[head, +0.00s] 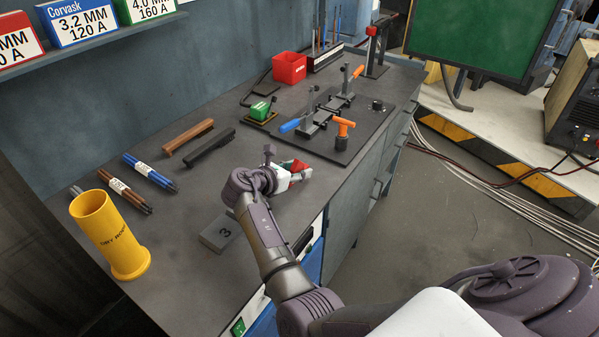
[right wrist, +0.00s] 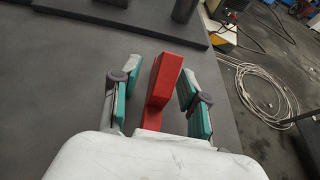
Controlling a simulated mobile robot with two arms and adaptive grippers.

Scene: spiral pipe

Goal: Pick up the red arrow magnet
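The red arrow magnet (right wrist: 163,82) lies on the dark workbench (head: 205,115), near its front edge. In the right wrist view it stands between the two teal-padded fingers of my right gripper (right wrist: 160,88), with a gap on either side. The fingers are open and flank it without visibly touching it. In the head view only a small red part of the magnet (head: 298,166) shows at my right gripper (head: 293,173); the rest is hidden. My left gripper is in neither view.
A dark fixture plate (head: 352,142) with clamps, one blue-handled and two orange-handled, lies just beyond my right gripper. A grey block marked 3 (head: 221,232) sits beside my right forearm. The floor is right of the bench edge.

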